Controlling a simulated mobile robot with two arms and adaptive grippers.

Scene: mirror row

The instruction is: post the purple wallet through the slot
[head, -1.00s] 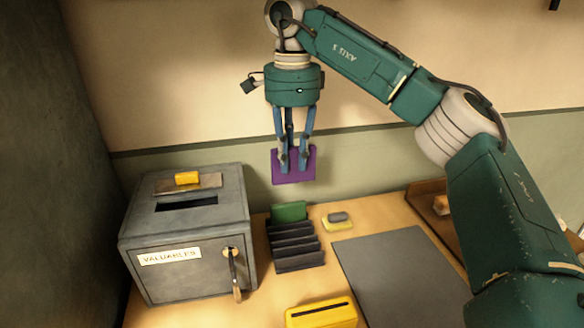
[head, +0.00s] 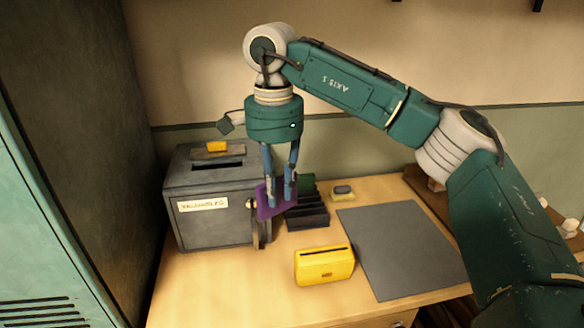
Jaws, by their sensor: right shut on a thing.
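The purple wallet (head: 264,208) is in the fingers of my right gripper (head: 279,203), which is shut on it. It hangs just right of the grey box, in front of the black rack as seen here. The grey metal box (head: 214,228) labelled "VALUABLES" stands at the back left of the desk. The dark slot (head: 217,166) is in its top, behind and left of the wallet. Part of the box's front right edge is hidden by the wallet and fingers. My left gripper is not in view.
A black stepped rack (head: 309,212), a yellow slotted case (head: 324,267) and a grey mat (head: 400,253) are on the desk (head: 220,290). A small sponge-like item (head: 343,193) lies behind the mat.

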